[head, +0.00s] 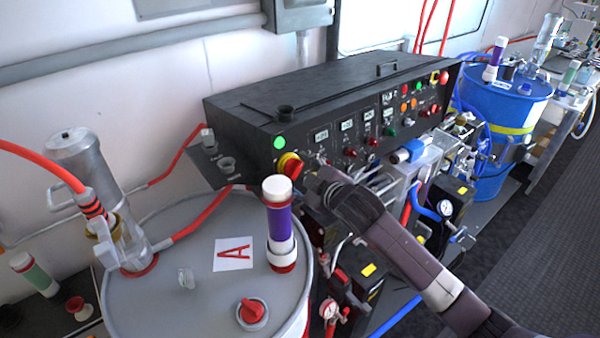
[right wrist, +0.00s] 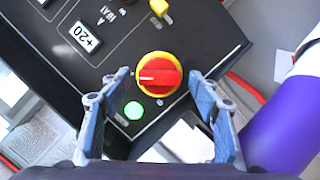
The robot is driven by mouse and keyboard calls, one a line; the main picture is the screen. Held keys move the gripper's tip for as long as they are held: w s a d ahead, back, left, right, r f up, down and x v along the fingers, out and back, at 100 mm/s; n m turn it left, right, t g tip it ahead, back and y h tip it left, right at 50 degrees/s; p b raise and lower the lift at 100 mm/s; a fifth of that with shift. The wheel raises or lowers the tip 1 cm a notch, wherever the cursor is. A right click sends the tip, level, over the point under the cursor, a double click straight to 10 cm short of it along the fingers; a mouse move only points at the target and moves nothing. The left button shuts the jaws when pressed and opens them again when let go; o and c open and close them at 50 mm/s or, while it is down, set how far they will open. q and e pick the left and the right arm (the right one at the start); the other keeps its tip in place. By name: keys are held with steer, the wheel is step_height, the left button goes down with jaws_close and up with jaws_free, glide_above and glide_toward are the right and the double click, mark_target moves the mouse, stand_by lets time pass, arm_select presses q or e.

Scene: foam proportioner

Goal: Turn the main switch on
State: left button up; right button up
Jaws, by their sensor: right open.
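The main switch (head: 290,165) is a red rotary knob on a yellow ring at the left end of the black control panel. In the right wrist view the switch (right wrist: 158,76) shows a white line on its red handle, pointing left. A green lamp (head: 279,142) beside it glows; it also shows in the right wrist view (right wrist: 134,110). My right gripper (head: 311,181) is open and empty in front of the switch. Its two fingers lie on either side of the knob in the right wrist view, with no clear contact. My left gripper is out of view.
A grey drum (head: 200,285) marked A stands at the front left, with a purple-banded tube (head: 279,225) rising close to the switch. Displays, buttons and lamps fill the panel (head: 370,125) to the right. A blue drum (head: 505,100) stands at the far right, beside clear floor.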

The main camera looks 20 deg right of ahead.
steer(key=shift+s, duration=0.1)
steer(key=v, duration=1.2)
